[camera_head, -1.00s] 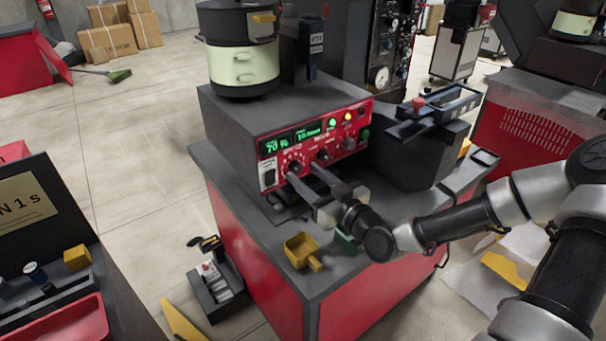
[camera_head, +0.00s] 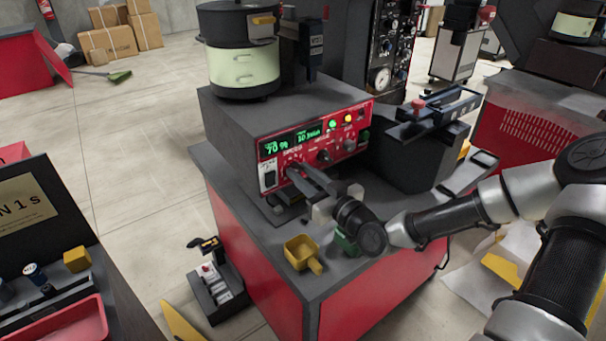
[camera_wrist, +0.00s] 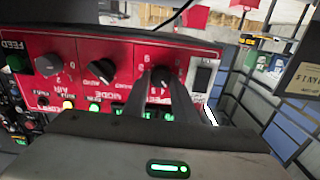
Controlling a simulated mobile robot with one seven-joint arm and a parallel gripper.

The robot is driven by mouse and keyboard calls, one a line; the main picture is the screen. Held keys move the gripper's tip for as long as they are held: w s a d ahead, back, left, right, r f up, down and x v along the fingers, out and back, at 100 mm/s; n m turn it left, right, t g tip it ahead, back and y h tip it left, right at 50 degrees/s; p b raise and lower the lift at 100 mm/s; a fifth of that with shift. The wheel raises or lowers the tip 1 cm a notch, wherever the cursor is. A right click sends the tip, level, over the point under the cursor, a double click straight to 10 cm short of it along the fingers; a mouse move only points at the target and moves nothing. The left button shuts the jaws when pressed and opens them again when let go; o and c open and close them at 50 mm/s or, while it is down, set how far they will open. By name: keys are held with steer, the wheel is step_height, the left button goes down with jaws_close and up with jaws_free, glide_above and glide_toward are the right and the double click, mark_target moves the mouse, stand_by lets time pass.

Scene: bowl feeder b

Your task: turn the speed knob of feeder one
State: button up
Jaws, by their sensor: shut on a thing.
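The feeder control box (camera_head: 240,125) has a red front panel, and its green display (camera_head: 275,146) seems to read 70. My gripper (camera_head: 293,170) reaches the panel's lower left, with its fingers close together at the speed dial. In the wrist view the panel is upside down. There the black speed knob (camera_wrist: 160,75) shows between the fingertips of my gripper (camera_wrist: 161,83), which are shut on its sides. The fingers hide much of the knob in the head view. The mode knob (camera_wrist: 100,71) and air knob (camera_wrist: 47,65) are free of the fingers.
A round bowl unit (camera_head: 242,68) stands on the box. A yellow scoop (camera_head: 301,251) and a green object (camera_head: 345,243) lie on the bench below my wrist. A dark bin (camera_head: 415,155) stands to the right.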

steer(key=shift+m, duration=0.3)
steer(key=shift+m+p, duration=0.4)
steer(key=shift+m, duration=2.1)
steer(key=o, duration=1)
steer(key=shift+o, duration=0.2)
steer(key=shift+d, duration=0.1)
steer(key=p+v, duration=0.4)
steer(key=v, duration=1.3)
steer(key=shift+s, duration=0.2)
